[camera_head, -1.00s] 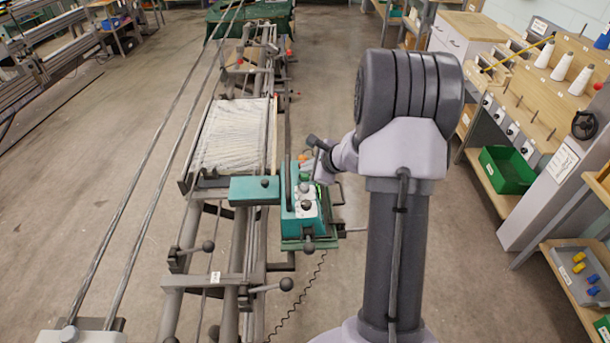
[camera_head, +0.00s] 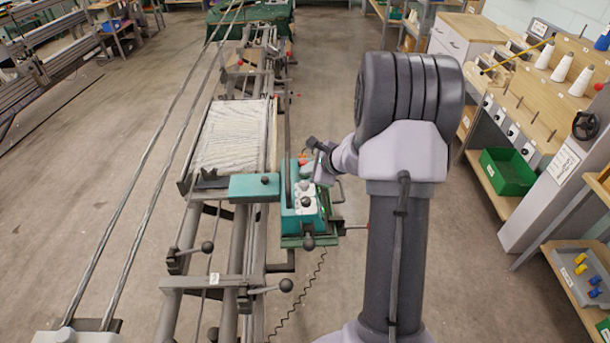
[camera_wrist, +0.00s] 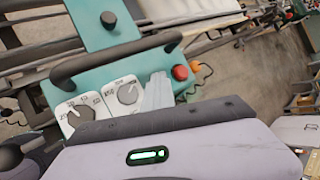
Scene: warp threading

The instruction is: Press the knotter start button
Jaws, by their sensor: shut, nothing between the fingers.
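The knotter (camera_head: 303,222) is a teal machine with a white dial panel, mounted on the frame left of my arm. In the wrist view its teal housing (camera_wrist: 100,38) shows a dark handle bar and two dials (camera_wrist: 128,94). A red button (camera_wrist: 180,72) sits on its right part. I cannot make out a separate start button; that area is partly covered by my gripper. My gripper (camera_wrist: 158,86) is shut and empty, its pale grey fingers over the housing just left of and below the red button. I cannot tell whether they touch anything. In the head view the fingertips are hidden.
A warp sheet (camera_head: 232,136) lies on the frame behind the knotter. Lever handles with black knobs (camera_head: 286,285) stick out in front. A coiled cable (camera_head: 300,296) hangs to the floor. Shelves with a green bin (camera_head: 508,172) stand at the right.

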